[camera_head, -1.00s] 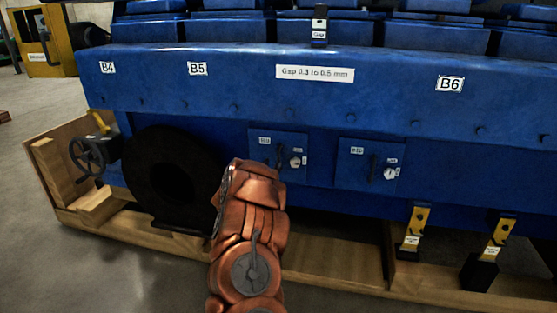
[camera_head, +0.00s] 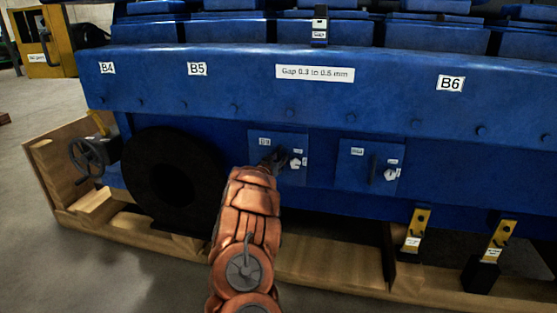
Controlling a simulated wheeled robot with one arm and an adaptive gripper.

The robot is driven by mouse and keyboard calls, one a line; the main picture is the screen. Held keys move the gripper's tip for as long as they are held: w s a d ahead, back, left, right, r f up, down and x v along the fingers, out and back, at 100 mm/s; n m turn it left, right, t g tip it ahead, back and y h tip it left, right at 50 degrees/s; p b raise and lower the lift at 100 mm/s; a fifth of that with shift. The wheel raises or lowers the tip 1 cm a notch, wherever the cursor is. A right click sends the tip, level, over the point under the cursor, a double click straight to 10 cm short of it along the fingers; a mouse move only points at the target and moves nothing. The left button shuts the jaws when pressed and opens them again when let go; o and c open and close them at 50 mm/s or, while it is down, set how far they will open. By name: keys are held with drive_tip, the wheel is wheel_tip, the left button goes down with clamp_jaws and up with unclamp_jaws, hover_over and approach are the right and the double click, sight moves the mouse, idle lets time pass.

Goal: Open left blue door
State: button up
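Two small blue doors sit side by side in the lower face of the blue engine block. The left blue door (camera_head: 293,178) is flush with the panel and looks closed, with a small label, a dark handle and a pale round dial. The right blue door (camera_head: 370,167) also looks closed and shows its dark handle and dial. My orange arm reaches up from below to the left door. My gripper (camera_head: 273,158), small and dark, is at the left door's handle. The handle is mostly hidden behind it. Whether the fingers are apart or shut on the handle cannot be made out.
A large black ring (camera_head: 142,180) stands left of the doors, beside a handwheel (camera_head: 88,156). A wooden pallet (camera_head: 320,268) runs below the engine. Yellow-handled levers (camera_head: 416,230) stand at the lower right. Open grey floor (camera_head: 90,275) is at the front left.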

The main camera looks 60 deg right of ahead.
clamp_jaws()
idle(0.5)
drive_tip(key=shift+s+r, duration=0.1)
drive_tip(key=shift+s, duration=0.05)
